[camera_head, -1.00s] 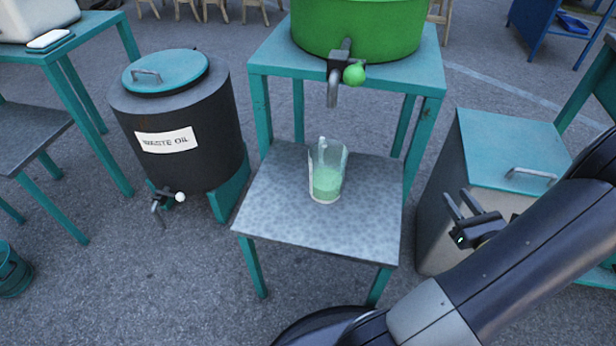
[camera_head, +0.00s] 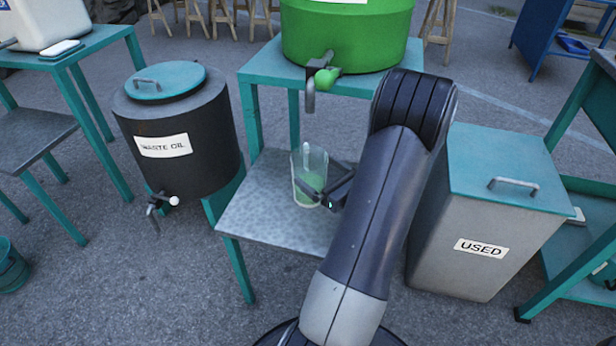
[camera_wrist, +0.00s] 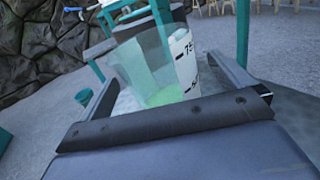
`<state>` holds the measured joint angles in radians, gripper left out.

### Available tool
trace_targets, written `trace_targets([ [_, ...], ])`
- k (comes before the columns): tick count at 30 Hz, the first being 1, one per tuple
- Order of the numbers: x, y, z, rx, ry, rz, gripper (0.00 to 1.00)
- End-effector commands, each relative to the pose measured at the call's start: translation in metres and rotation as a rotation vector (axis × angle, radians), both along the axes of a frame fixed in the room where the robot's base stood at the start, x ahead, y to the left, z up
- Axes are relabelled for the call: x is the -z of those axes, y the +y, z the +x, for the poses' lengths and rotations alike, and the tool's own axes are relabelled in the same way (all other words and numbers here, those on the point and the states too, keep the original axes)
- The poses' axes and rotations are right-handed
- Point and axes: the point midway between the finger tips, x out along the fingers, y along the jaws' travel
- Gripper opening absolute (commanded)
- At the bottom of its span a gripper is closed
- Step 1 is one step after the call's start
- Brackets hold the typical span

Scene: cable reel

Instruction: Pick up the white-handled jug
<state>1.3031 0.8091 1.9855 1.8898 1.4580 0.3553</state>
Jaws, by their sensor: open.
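The clear jug (camera_head: 309,172) holds some green liquid and stands upright on the grey low shelf (camera_head: 262,213), below the tap of the green tank. Its pale handle (camera_head: 306,156) shows on the far side. My gripper (camera_head: 322,190) is open at the jug's right side, and its fingers overlap the jug in the head view. In the wrist view the jug (camera_wrist: 165,75) stands between the two spread fingers, with black scale marks on its wall. I cannot tell whether either finger touches it. My arm hides the right part of the shelf.
The green tank (camera_head: 350,38) with its tap (camera_head: 312,82) is above and behind the jug. A black waste oil drum (camera_head: 175,135) with a tap stands left. A grey bin (camera_head: 480,225) marked USED stands right.

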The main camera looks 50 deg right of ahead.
Motion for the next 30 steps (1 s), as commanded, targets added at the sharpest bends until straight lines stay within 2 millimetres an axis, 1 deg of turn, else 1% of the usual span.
trace_targets([
  [6, 0.002, 0.003, 0.029, -0.004, -0.001, -0.001, 1.0],
  [10, 0.001, 0.001, 0.043, -0.003, -0.001, -0.002, 1.0],
  [13, 0.001, 0.001, 0.047, -0.001, 0.0, -0.001, 1.0],
  [20, 0.0, 0.0, 0.048, 0.0, 0.0, 0.0, 0.99],
  [30, 0.0, 0.0, 0.047, 0.0, 0.0, 0.0, 0.71],
])
